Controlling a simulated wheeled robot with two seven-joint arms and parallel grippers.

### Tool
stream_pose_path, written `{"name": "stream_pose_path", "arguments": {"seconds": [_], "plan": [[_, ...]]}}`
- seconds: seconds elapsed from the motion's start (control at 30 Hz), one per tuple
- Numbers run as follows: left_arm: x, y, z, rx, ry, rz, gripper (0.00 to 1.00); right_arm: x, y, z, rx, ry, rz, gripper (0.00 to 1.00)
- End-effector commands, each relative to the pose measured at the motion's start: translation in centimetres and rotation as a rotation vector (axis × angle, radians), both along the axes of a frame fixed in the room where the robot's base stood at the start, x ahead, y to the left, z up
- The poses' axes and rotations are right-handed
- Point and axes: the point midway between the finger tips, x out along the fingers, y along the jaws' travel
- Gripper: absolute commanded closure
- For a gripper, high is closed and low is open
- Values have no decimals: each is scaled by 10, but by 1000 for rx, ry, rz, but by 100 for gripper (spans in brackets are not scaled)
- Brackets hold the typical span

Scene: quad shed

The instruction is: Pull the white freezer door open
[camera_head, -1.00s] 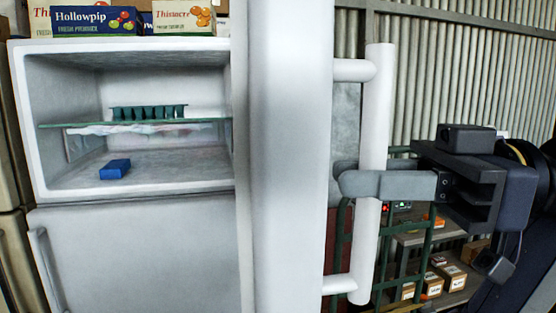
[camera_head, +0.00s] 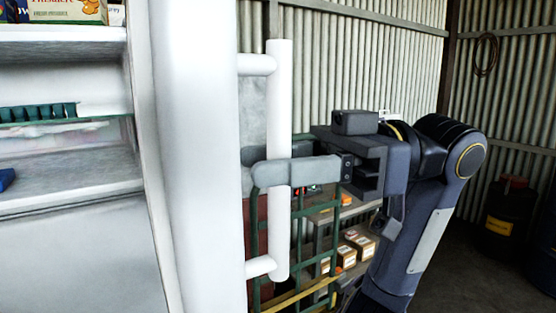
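The white freezer door (camera_head: 195,150) stands swung open, nearly edge-on to me, with the freezer compartment (camera_head: 65,185) in view to its left. Its white bar handle (camera_head: 279,100) runs upright on the door's right-hand side. My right gripper (camera_head: 270,172) is at the handle's middle. One grey finger crosses in front of the bar and the other is partly hidden behind it, so it looks shut on the handle. My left gripper is not in view.
Food boxes (camera_head: 65,10) stand on top. A dark drum (camera_head: 508,220) stands at far right.

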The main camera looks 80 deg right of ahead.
Motion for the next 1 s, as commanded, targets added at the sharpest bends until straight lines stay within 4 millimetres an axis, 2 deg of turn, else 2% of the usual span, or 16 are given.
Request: {"name": "stream_pose_path", "arguments": {"seconds": [0.17, 0.6, 1.0], "plan": [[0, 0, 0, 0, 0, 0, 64, -5, -3, 0, 2, 0, -2, 60], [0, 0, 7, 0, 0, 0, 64, -64, -32, 1, 3, -2, -1, 60], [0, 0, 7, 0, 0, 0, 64, -70, -35, 0, 0, -1, 0, 60]]}}
